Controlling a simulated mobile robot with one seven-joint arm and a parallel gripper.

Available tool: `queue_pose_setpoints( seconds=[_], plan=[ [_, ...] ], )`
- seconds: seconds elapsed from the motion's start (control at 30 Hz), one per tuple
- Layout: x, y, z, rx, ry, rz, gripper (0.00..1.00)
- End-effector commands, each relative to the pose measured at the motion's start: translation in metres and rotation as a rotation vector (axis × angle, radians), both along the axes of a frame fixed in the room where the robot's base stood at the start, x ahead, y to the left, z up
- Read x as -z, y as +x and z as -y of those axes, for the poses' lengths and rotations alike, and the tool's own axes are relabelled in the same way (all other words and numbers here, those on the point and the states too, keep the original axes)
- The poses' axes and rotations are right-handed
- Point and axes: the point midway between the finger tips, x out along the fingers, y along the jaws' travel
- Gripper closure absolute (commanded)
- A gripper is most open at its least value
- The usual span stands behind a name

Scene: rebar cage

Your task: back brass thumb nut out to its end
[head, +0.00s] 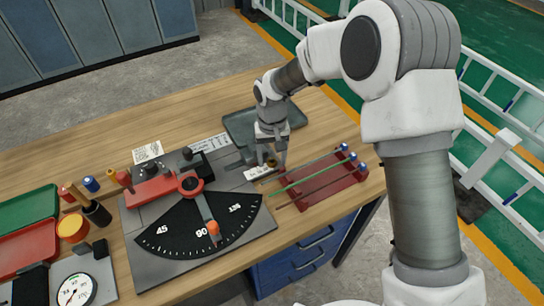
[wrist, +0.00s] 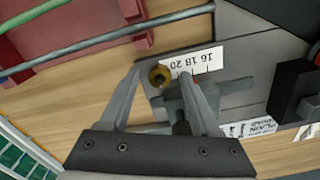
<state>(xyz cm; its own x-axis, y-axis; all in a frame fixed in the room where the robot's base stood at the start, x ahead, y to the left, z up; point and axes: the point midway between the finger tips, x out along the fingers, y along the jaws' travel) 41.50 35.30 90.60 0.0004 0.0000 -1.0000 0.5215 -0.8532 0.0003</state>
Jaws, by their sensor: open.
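The brass thumb nut (wrist: 159,76) is a small round brass knob with a dark centre, beside a white number strip (wrist: 193,65) marked 16, 18, 20. In the wrist view my gripper (wrist: 161,72) is open, with one fingertip on each side of the nut. I cannot tell whether either finger touches it. In the head view my gripper (head: 272,163) points down at the right end of the grey bending plate (head: 262,228). There the nut is small and largely hidden by the fingers.
A red rack (head: 330,187) with several rods, one green, stands close on the right. A dark tray (head: 240,122) lies behind my gripper. The plate carries a black angle dial (head: 172,238) with a red-tipped lever (head: 207,215). A round gauge (head: 75,290) and red and green bins (head: 28,222) are at left.

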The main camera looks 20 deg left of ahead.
Motion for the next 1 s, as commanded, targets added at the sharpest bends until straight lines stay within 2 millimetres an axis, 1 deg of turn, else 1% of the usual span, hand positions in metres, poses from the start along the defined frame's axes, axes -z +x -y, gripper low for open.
queue_pose_setpoints(
  seconds=[0.13,0.27,0.3,0.37,0.4,0.5,0.67,0.9,1.0],
  plan=[
    [0.0000,0.0000,0.0001,0.000,0.000,0.000,0.36],
    [-0.0001,0.0001,0.0001,0.000,0.000,0.000,0.60],
    [-0.0002,0.0001,0.0001,0.000,0.000,0.000,0.67],
    [-0.0002,0.0001,0.0001,0.000,0.000,0.000,0.78],
    [-0.0002,0.0001,0.0001,0.000,0.000,0.000,0.85],
    [-0.0003,0.0001,0.0001,0.000,0.000,0.000,1.00],
    [-0.0003,0.0001,0.0001,-0.002,0.000,0.000,1.00],
    [-0.0001,0.0002,0.0001,-0.116,0.001,-0.001,1.00],
    [-0.0005,0.0002,-0.0001,-0.139,0.001,-0.001,1.00]
  ],
)
